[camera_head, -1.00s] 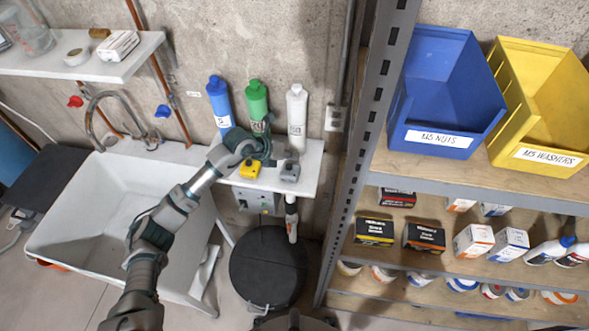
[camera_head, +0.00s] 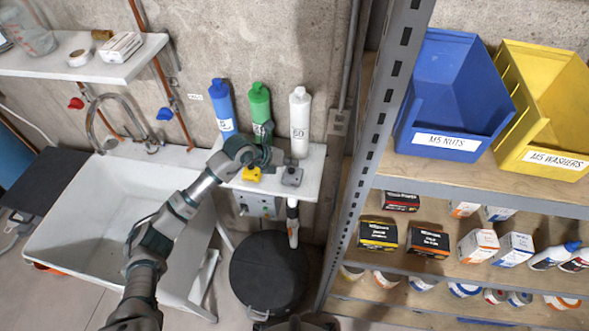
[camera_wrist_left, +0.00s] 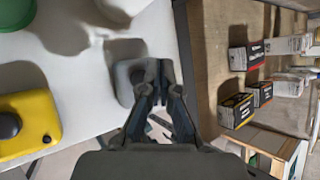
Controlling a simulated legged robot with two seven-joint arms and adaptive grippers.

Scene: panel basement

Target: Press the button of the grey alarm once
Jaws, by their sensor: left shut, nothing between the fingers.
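The grey alarm (camera_head: 292,177) sits near the front right of a small white wall shelf (camera_head: 310,165). In the left wrist view the grey alarm (camera_wrist_left: 124,82) is partly covered by my fingers, and I cannot make out its button. My left gripper (camera_head: 272,155) is shut and empty, near the alarm in the head view. In the wrist view its fingertips (camera_wrist_left: 160,68) overlap the alarm's right side; contact cannot be told. A yellow alarm (camera_head: 251,174) with a dark button (camera_wrist_left: 8,124) stands to the left.
Blue (camera_head: 222,108), green (camera_head: 260,108) and white (camera_head: 299,122) bottles stand at the shelf's back. A metal rack (camera_head: 372,150) with bins and boxes rises close on the right. A white sink (camera_head: 85,225) is on the left, a black round stool (camera_head: 270,275) below.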

